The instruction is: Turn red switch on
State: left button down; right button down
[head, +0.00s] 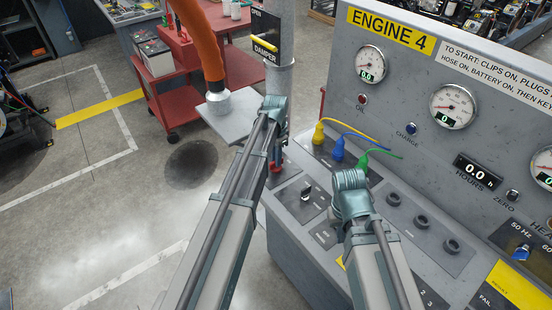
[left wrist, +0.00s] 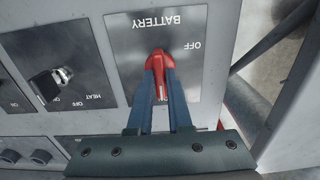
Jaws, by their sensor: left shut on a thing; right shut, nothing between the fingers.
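The red switch (left wrist: 159,72) sits on the grey BATTERY plate (left wrist: 125,45). In the left wrist view the plate appears upside down, with OFF readable near the switch and another label partly hidden by the fingers. A white line on the switch points toward the fingers' base in that view. My left gripper (left wrist: 160,88) is shut on the red switch, one blue finger on each side. In the head view my left gripper (head: 276,158) reaches down to the panel's left end, and the switch is mostly hidden. My right gripper (head: 350,183) is over the console, its fingertips hidden.
A HEAT key switch (left wrist: 50,82) is beside the BATTERY plate. Yellow (head: 318,133), blue (head: 338,148) and green (head: 362,163) plugs stand behind the grippers. A gauge panel (head: 405,75) rises at the back right. A red cart (head: 172,95) stands at the left.

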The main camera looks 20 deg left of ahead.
dwell(0.5)
pick_arm(q)
jog(key=c, duration=0.8)
grip_release()
jog(key=shift+c, duration=0.2)
jog(key=shift+r, duration=0.15)
pick_arm(e)
jog(key=shift+r, duration=0.1)
pick_arm(q)
notch_tip(320, 180, up, 14)
jog(key=p, duration=1.4)
jog(key=shift+f, duration=0.2)
pick_arm(e)
notch_tip(320, 180, up, 14)
jog(key=shift+f, duration=0.2)
